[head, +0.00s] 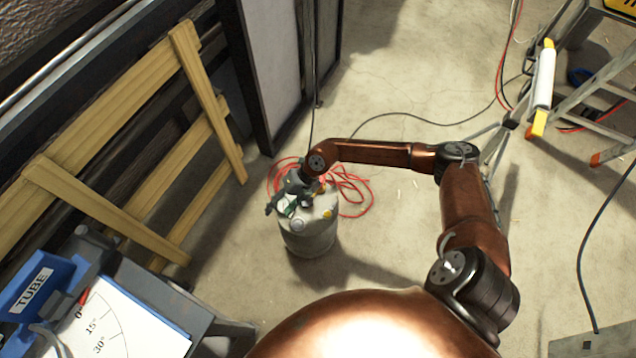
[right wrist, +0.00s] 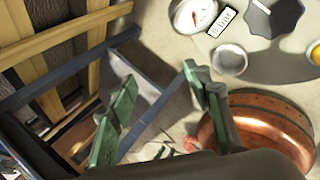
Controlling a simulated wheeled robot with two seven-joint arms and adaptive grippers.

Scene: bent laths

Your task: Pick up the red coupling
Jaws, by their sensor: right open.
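My right gripper (head: 282,207) hangs over the top of a grey drum (head: 310,238) in the head view. In the right wrist view the gripper (right wrist: 158,80) has its two green-padded fingers apart, with nothing held between them. A small reddish thing (right wrist: 191,144) shows low beside the right finger; I cannot tell whether it is the red coupling. I cannot make out the coupling for certain in the head view, where the gripper covers part of the drum top. My left gripper is not in view.
A red hose (head: 352,186) lies coiled around the drum. The drum top carries a gauge (right wrist: 196,14) marked 0 bar and a black knob (right wrist: 272,16). A wooden frame (head: 112,208) leans at left, above a TUBE board (head: 135,325). Bare floor lies right of the drum.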

